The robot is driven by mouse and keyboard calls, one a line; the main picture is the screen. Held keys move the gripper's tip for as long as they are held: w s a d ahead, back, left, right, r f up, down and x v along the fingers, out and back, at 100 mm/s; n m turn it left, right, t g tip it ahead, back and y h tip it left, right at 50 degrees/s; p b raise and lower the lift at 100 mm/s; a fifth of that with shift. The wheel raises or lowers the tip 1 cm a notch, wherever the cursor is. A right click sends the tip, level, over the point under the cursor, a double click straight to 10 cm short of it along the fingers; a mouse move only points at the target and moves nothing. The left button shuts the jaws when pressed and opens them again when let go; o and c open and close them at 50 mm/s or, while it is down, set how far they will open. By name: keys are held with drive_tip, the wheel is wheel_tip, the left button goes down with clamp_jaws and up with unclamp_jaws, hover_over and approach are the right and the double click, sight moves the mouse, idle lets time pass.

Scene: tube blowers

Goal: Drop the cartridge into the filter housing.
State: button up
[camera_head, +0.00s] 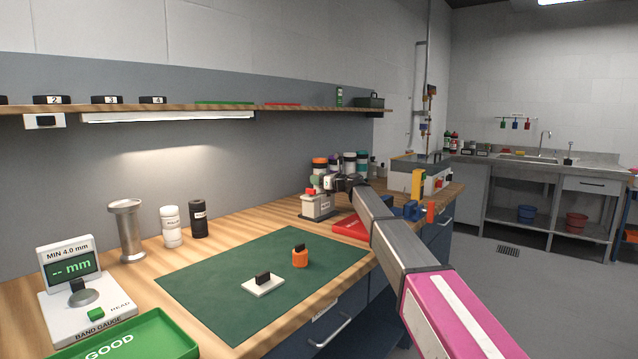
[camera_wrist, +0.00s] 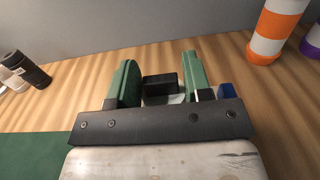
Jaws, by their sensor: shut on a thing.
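My gripper (camera_head: 334,183) is at the far end of the bench, above or beside a small labelled grey-white box (camera_head: 318,207). In the wrist view its green fingers (camera_wrist: 158,68) are shut on a black block-shaped grip (camera_wrist: 160,86), with a pale part showing just below it. I take this held piece for the cartridge; most of its body is hidden by the gripper. I cannot tell for sure which thing is the filter housing. A flanged steel cylinder (camera_head: 129,232) stands at the bench's left, away from my gripper.
A green mat (camera_head: 215,272) holds a white plate (camera_head: 264,287) and an orange piece (camera_head: 300,259). A white bottle (camera_head: 171,228) and black bottle (camera_head: 198,219) stand behind it.

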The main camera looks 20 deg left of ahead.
drive_tip(key=shift+f, duration=0.5)
drive_tip(key=shift+f, duration=0.6)
drive_tip(key=o, duration=0.9)
drive_tip(key=shift+r, duration=0.1)
drive_tip(key=shift+r, duration=0.55)
drive_tip(key=v, duration=1.2)
